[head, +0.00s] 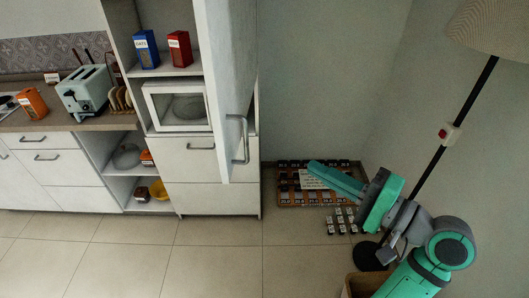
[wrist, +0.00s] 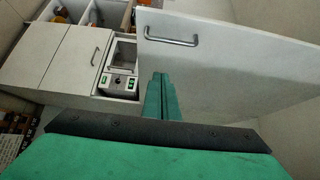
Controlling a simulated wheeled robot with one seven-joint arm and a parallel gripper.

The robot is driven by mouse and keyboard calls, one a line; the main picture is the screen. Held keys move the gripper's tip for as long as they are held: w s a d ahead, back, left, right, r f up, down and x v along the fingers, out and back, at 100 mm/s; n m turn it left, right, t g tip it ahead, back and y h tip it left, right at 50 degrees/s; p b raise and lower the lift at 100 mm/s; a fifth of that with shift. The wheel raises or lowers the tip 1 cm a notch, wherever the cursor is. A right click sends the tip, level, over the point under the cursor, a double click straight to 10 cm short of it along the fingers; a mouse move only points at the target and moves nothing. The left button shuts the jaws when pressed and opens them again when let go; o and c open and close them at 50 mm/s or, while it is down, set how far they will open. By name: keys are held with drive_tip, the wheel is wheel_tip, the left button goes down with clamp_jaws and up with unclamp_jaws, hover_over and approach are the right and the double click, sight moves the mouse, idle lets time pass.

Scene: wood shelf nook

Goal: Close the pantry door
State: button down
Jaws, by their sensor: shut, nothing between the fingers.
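The pantry door (head: 232,70) is a tall white panel. It stands swung open toward the camera, nearly edge-on in the head view, with a grey bar handle (head: 241,140). In the wrist view the door (wrist: 225,65) fills the upper right, its handle (wrist: 170,41) near the left edge. Behind it the pantry shelf (head: 168,70) is exposed. My gripper (head: 314,167) is to the right of the door in the head view. Its fingers (wrist: 160,78) are together and empty, pointing toward the door below the handle. I cannot tell whether they touch it.
A white microwave (head: 178,106) sits below a blue box (head: 147,50) and a red box (head: 180,50). A rack with small dark items (head: 290,198) lies on the floor by the wall. A floor lamp (head: 450,133) stands at the right.

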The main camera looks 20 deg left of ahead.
drive_tip(key=w+a, duration=0.2)
drive_tip(key=a, duration=1.1)
drive_tip(key=shift+r+g, duration=0.15)
drive_tip(key=shift+g, duration=0.15)
drive_tip(key=shift+w+a, duration=0.1)
drive_tip(key=shift+a, duration=0.05)
